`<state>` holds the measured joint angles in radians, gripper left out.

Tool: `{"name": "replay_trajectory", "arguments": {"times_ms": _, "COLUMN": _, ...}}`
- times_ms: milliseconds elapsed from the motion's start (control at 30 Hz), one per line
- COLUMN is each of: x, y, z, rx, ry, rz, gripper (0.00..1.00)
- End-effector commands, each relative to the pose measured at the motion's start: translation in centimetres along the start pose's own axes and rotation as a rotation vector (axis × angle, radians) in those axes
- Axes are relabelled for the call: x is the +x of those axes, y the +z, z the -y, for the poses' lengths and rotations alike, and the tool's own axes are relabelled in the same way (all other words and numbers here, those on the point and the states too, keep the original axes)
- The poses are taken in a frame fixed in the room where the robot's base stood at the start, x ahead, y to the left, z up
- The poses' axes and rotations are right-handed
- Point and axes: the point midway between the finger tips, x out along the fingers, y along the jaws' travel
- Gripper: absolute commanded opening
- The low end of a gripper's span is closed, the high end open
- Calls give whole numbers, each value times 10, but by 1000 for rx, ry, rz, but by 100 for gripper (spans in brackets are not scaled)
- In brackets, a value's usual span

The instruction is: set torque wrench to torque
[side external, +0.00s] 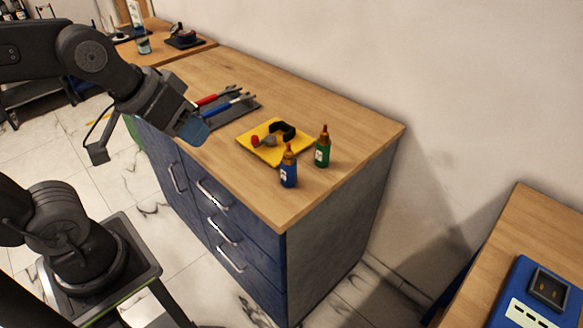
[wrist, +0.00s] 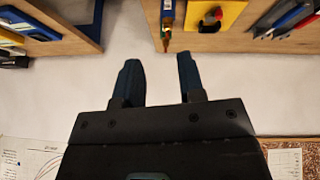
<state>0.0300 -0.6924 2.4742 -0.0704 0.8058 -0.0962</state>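Two long-handled tools lie on a dark grey mat (side external: 248,108) on the wooden workbench, one with a red handle (side external: 207,99) and one with a blue handle (side external: 216,109). I cannot tell which is the torque wrench. Part of this group shows at the upper right of the wrist view, with a blue handle (wrist: 294,16). My gripper (side external: 194,132) is at the bench's front edge, left of the mat in the side view. In the wrist view my gripper (wrist: 157,66) has its two fingers apart with nothing between them.
A yellow tray (side external: 246,146) holds small dark and red parts. A blue bottle (side external: 289,172) and a green bottle (side external: 323,150) stand upright beside it. A blue unit with a dark display (side external: 549,288) sits on another bench at lower right. The bench's right end is clear.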

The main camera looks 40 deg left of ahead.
Motion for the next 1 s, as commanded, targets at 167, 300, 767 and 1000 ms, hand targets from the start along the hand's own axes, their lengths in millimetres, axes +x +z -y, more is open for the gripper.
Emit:
{"name": "replay_trajectory", "arguments": {"times_ms": 167, "x": 20, "y": -75, "z": -62, "rx": -461, "ry": 245, "rz": -124, "gripper": 36}}
{"name": "replay_trajectory", "arguments": {"times_ms": 300, "x": 42, "y": -139, "z": -105, "rx": -975, "ry": 442, "rz": -196, "gripper": 36}}
{"name": "replay_trajectory", "arguments": {"times_ms": 767, "x": 186, "y": -189, "z": -139, "rx": -2576, "ry": 817, "rz": -668, "gripper": 36}}
{"name": "replay_trajectory", "arguments": {"times_ms": 1000, "x": 233, "y": -103, "z": -126, "rx": 2468, "ry": -1036, "rz": 1159, "gripper": 36}}
